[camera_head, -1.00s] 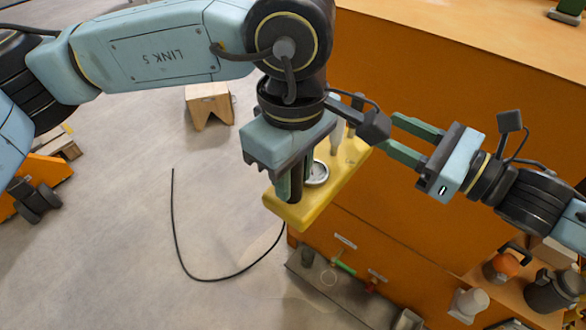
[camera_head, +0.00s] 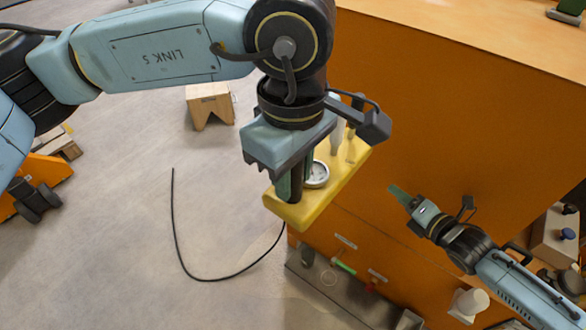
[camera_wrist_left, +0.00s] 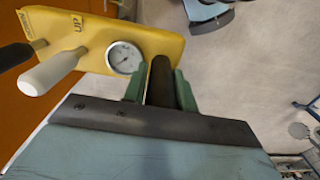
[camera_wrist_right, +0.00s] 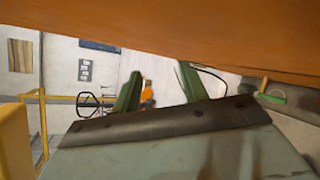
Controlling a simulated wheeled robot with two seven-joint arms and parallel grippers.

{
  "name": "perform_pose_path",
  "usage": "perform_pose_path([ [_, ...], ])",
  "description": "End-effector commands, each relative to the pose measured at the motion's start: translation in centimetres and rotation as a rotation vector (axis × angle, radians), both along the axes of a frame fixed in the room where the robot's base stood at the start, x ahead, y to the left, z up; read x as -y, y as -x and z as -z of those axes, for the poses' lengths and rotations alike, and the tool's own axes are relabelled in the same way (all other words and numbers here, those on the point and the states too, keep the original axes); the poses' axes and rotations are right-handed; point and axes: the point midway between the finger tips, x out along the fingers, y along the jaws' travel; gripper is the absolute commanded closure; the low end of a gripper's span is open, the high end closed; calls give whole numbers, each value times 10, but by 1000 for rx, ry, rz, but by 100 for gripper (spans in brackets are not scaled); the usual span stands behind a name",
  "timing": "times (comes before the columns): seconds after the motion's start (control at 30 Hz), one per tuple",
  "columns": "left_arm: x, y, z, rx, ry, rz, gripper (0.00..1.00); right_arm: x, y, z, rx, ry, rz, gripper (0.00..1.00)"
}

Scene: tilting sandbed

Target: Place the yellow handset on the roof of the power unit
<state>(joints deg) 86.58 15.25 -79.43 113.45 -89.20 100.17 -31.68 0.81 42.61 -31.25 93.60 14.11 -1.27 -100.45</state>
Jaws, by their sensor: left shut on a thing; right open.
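The yellow handset (camera_head: 333,192) hangs in the air in front of the orange power unit (camera_head: 440,120), with a round gauge and two levers on its face. In the left wrist view the handset (camera_wrist_left: 150,41) shows one white and one dark lever and the letters UP. My left gripper (camera_head: 296,184) is shut on the handset's dark grip, which also shows between the fingers in the left wrist view (camera_wrist_left: 161,82). My right gripper (camera_head: 398,194) is open and empty, low beside the unit's side and apart from the handset. The unit's roof (camera_head: 470,28) is bare in its visible middle.
A black cable (camera_head: 178,235) curves across the floor. A wooden stool (camera_head: 210,104) stands on open floor at upper left. A grey ledge (camera_head: 325,280) and a white cup-like object (camera_head: 470,302) are low on the unit. A dark green object (camera_head: 567,10) sits at the roof's upper right.

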Motion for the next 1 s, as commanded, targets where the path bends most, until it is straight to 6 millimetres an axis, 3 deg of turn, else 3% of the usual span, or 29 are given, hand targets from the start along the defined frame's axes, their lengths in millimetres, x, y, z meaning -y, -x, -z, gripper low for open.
perform_pose_path([
  [0.03, 0, 0, -1, 2, 1, 0, 100, 9, 5, 28, -83, -70, 78, 57],
  [0.27, 0, 0, -1, 2, 1, 0, 100, 44, 48, 139, -415, -388, 445, 57],
  [0.5, 0, 0, -1, 2, 1, 0, 100, 57, 129, 239, -688, -670, 834, 57],
  [0.67, 0, 0, -1, 2, 1, 0, 100, 53, 196, 292, -833, -827, 1094, 57],
  [0.8, 0, 0, -1, 2, 1, 0, 100, 42, 261, 329, -937, -942, 1327, 57],
  [1.0, 0, 0, -1, 2, 1, 0, 100, 17, 353, 364, -1042, -1065, 1644, 57],
])
